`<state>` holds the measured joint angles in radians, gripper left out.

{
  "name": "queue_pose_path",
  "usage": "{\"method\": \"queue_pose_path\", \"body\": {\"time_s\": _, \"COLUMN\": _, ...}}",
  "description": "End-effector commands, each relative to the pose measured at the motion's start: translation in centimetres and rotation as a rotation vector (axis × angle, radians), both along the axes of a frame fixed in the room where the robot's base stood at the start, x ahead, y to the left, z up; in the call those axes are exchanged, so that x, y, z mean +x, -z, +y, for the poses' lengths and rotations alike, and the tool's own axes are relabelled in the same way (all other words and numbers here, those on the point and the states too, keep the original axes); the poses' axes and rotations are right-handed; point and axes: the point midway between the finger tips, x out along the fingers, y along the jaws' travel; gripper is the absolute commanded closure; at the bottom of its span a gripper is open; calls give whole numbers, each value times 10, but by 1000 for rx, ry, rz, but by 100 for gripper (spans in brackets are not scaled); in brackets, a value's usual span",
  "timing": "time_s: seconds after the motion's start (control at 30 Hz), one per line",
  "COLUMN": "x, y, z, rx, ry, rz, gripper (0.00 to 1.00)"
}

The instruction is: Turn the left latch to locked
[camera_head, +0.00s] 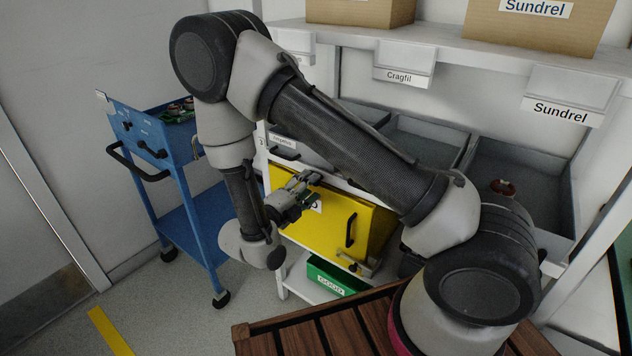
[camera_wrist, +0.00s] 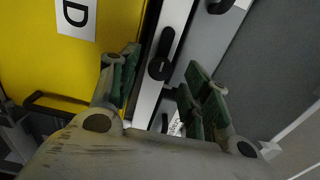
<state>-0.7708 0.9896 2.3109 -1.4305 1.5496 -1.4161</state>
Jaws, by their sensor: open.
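A black latch (camera_wrist: 164,48) with a long arm and a round knob shows in the wrist view on a pale strip beside a yellow panel (camera_wrist: 60,60). It appears between my fingertips, with a visible gap on each side. My gripper (camera_wrist: 162,64) is open and empty, and its green-padded fingers point toward the strip. I cannot tell how far the latch is from the fingers in depth. In the head view my gripper (camera_head: 304,190) is in front of the yellow box (camera_head: 325,235), whose label it partly covers. This latch cannot be made out there.
A black handle (camera_head: 351,230) is on the yellow box front, and a metal fitting with a dark knob (camera_head: 354,266) sits at its lower edge. A green bin (camera_head: 330,281) is below. A blue cart (camera_head: 195,225) stands left. Shelves with grey bins (camera_head: 425,140) are behind.

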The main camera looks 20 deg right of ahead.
Motion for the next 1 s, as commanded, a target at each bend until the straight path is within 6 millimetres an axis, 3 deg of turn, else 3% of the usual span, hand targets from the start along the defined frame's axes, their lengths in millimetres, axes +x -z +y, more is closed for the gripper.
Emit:
{"method": "queue_pose_path", "body": {"time_s": 0.23, "x": 18, "y": 0, "z": -27, "rx": 2, "ry": 2, "rz": -1, "gripper": 52}}
{"method": "queue_pose_path", "body": {"time_s": 0.57, "x": 21, "y": 0, "z": -30, "rx": 2, "ry": 0, "rz": -1, "gripper": 52}}
{"method": "queue_pose_path", "body": {"time_s": 0.83, "x": 21, "y": 0, "z": -30, "rx": 2, "ry": 0, "rz": -1, "gripper": 100}}
{"method": "queue_pose_path", "body": {"time_s": 1.0, "x": 21, "y": 0, "z": -30, "rx": 5, "ry": 0, "rz": -4, "gripper": 100}}
